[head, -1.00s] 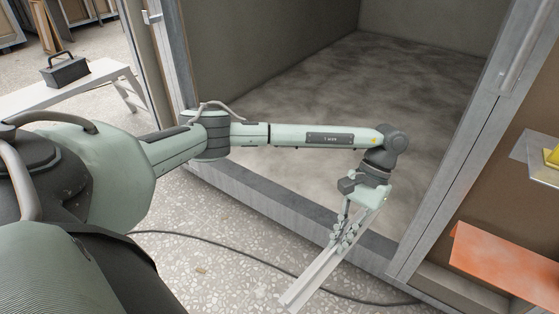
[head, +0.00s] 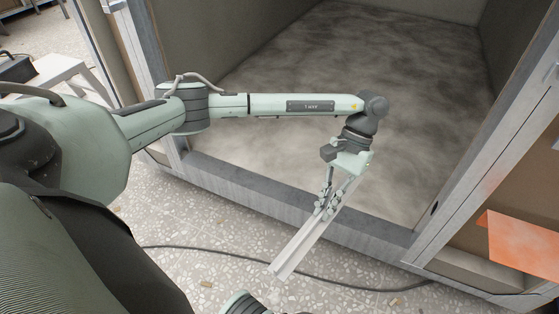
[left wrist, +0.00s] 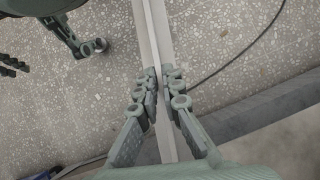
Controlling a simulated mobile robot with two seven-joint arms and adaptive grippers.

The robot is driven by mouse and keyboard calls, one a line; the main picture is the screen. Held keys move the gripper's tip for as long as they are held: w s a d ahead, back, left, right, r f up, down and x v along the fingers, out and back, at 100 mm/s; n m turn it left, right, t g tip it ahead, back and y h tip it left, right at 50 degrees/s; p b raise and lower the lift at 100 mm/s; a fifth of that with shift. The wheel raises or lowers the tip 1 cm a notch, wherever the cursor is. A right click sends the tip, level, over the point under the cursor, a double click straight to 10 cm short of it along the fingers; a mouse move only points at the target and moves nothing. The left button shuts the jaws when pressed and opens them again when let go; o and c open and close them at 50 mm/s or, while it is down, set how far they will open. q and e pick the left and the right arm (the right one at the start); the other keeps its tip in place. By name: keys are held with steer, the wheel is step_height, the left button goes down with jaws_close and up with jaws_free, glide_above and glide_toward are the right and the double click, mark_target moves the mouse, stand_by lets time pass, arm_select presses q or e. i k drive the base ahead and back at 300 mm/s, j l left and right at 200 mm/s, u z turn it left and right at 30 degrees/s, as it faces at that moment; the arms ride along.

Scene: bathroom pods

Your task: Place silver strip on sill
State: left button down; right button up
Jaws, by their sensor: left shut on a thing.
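The silver strip (head: 297,250) is a long, thin, pale metal profile. My left gripper (head: 325,203) is shut on it near its upper end, and the strip slants down to the lower left in the head view. In the left wrist view the strip (left wrist: 152,35) runs between the finger pads (left wrist: 163,92). The sill (head: 265,201) is the grey raised edge along the pod opening. The gripper and strip overlap it in the head view; the strip's low end shows over the speckled floor. Green, jointed parts (left wrist: 88,46) at the top left of the left wrist view may be my right gripper.
The pod floor (head: 350,70) behind the sill is bare and mottled grey. A metal-edged frame (head: 490,165) stands at the right, with an orange panel (head: 525,240) beside it. A dark cable (head: 215,250) lies on the speckled floor in front of the sill.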

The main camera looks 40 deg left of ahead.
mark_target(285, 194)
steer(key=j+z, duration=0.15)
steer(key=j, duration=1.3)
steer(key=i, duration=0.05)
